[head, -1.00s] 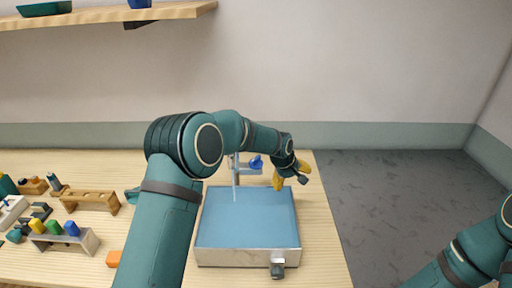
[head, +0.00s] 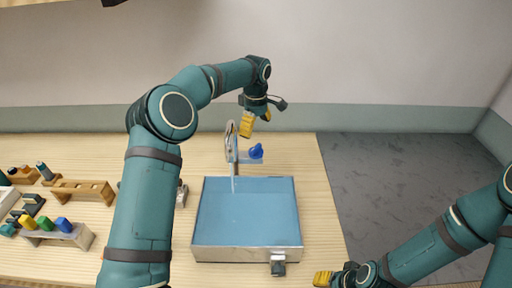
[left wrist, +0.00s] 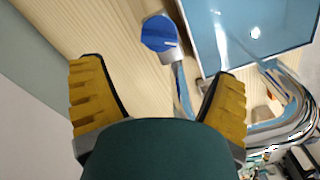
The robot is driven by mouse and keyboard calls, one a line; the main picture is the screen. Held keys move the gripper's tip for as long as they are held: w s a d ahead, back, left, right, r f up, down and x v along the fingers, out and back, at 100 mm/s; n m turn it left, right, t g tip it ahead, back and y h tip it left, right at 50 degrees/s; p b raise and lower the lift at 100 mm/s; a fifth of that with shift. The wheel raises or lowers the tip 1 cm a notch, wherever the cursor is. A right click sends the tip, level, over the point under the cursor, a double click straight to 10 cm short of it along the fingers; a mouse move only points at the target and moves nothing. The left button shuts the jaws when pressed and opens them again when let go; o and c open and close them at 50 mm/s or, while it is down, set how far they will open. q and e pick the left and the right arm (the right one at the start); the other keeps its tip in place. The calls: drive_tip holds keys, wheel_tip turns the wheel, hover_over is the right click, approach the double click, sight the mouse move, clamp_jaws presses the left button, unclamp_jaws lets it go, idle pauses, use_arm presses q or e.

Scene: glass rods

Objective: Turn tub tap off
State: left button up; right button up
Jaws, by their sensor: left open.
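The tub (head: 196,240) is a metal-walled basin full of blue water on the wooden table. The tap (head: 231,150) stands behind it, with a thin stream running from its spout into the water. Its blue handle (head: 256,151) sits to the right of the spout; it also shows in the left wrist view (left wrist: 160,33). My left gripper (head: 256,122) is open and empty, above the tap and apart from the handle. In the left wrist view its yellow fingers (left wrist: 158,80) are wide apart, with the handle beyond them. My right gripper (head: 322,279) shows only partly at the bottom edge.
A dark knob (head: 278,268) sticks out of the tub's front wall. Wooden racks (head: 82,191) and a holder with coloured pieces (head: 58,235) stand at the table's left. Right of the tub is a narrow bare strip of table, then the floor.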

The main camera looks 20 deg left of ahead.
sight(256, 147)
use_arm(q)
wheel_tip(256, 147, down, 9)
drive_tip(key=shift+f, duration=0.1)
idle(0.4)
drive_tip(key=c, duration=1.2)
